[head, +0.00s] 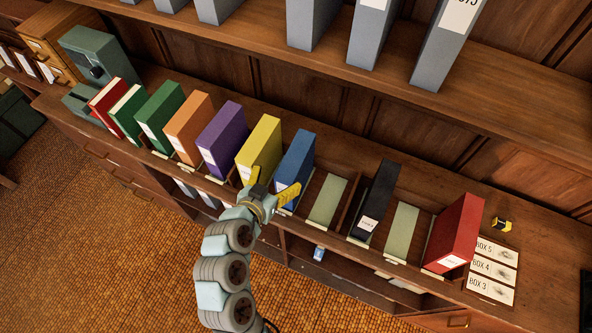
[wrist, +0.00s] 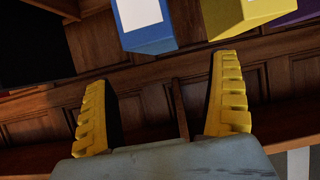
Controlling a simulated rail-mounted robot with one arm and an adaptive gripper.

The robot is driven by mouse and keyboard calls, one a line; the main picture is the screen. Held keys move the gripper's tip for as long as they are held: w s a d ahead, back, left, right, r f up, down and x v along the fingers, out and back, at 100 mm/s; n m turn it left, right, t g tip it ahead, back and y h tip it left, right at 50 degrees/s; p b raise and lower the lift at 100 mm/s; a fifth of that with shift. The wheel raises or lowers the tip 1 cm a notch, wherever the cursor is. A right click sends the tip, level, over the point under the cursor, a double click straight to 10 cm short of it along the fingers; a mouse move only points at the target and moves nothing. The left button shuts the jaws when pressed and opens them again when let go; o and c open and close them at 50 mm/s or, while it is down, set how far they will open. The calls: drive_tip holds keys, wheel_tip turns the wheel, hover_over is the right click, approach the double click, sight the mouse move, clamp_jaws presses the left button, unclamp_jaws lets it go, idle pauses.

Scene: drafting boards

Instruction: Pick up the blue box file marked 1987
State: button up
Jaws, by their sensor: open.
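The blue box file (head: 297,154) stands upright in the row on the wooden counter, just right of the yellow box file (head: 263,141). My gripper (head: 273,184) is open, in front of the blue file's lower part; one yellow finger overlaps it in the head view. The wrist view shows the blue file (wrist: 149,43) with a white label at the top, beyond the fingertips and between their lines. No writing on the label is legible. The open gripper (wrist: 163,68) is empty there. I cannot tell from the head view whether a finger touches the file.
Purple (head: 223,138), orange (head: 189,128) and green files stand to the left. An empty green slot (head: 327,201) is right of the blue file, then a black file (head: 376,198) and a red file (head: 453,233). A shelf (head: 430,90) with grey files overhangs behind.

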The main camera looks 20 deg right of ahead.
sight(294, 158)
drive_tip(key=shift+p+x, duration=0.9)
drive_tip(key=shift+x, duration=2.55)
drive_tip(key=shift+w+d+f+p, duration=0.2)
drive_tip(key=shift+w+d+p, duration=0.35)
drive_tip(key=shift+d, duration=0.2)
drive_tip(key=shift+w+d+f+p, duration=0.2)
drive_tip(key=shift+w+d+p, duration=0.3)
drive_tip(key=shift+d, duration=0.2)
drive_tip(key=shift+x, duration=0.8)
drive_tip(key=shift+a+f, duration=0.1)
drive_tip(key=shift+f, duration=0.05)
drive_tip(key=c, duration=1.4)
